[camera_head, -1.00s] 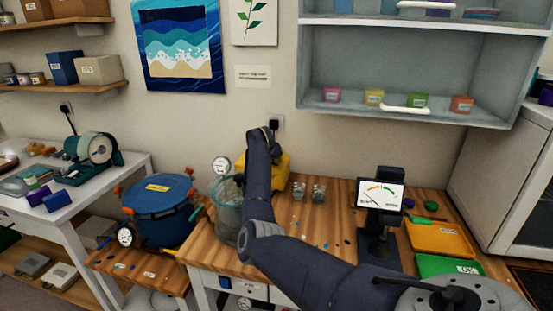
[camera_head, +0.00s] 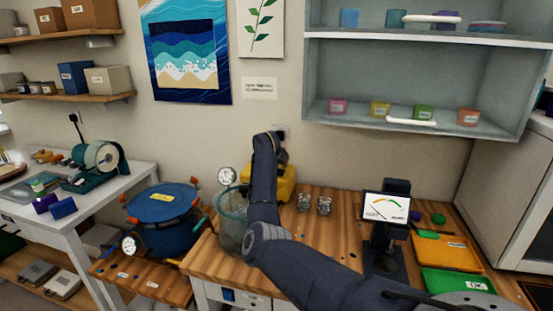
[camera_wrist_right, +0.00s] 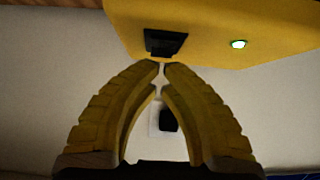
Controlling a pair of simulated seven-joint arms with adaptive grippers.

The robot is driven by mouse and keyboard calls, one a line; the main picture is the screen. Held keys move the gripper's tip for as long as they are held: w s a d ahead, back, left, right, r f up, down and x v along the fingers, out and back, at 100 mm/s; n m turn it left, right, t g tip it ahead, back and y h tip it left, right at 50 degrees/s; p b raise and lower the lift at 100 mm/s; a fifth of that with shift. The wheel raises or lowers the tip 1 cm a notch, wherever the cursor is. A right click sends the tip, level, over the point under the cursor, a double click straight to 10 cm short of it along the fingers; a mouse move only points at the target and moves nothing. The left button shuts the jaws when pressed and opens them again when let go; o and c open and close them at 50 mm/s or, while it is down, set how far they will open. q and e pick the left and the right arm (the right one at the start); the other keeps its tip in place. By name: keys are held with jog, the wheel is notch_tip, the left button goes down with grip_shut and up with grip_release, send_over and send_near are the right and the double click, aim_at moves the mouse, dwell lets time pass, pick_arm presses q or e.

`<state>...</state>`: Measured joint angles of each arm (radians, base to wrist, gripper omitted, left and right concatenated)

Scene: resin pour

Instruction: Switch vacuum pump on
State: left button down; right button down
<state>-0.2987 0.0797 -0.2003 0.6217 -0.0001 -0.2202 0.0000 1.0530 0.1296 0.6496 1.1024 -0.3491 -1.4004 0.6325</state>
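The yellow vacuum pump (camera_head: 287,184) stands at the back of the wooden bench, partly hidden by my right arm in the head view. In the right wrist view, the pump's yellow face (camera_wrist_right: 215,18) fills the top, with a black rocker switch (camera_wrist_right: 165,43) and a lit green lamp (camera_wrist_right: 239,44) to its right. My right gripper (camera_wrist_right: 161,68) is closed, its fingertips almost meeting just below the switch. I cannot tell whether they touch it. Nothing shows between the fingers except a black plug (camera_wrist_right: 168,120) in the background. My left gripper is not in view.
A clear chamber (camera_head: 232,215) with a gauge (camera_head: 226,175) stands left of my arm. A blue pressure pot (camera_head: 163,215) is farther left. Glass cups (camera_head: 304,202), a meter on a stand (camera_head: 385,206) and orange (camera_head: 447,252) and green (camera_head: 458,282) trays stand to the right.

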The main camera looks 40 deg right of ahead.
jog(key=r, duration=0.3)
jog(key=shift+a+r, duration=0.1)
jog(key=shift+a, duration=0.15)
jog(key=v, duration=0.9)
jog(key=shift+s+a, duration=0.35)
jog(key=shift+s, duration=0.05)
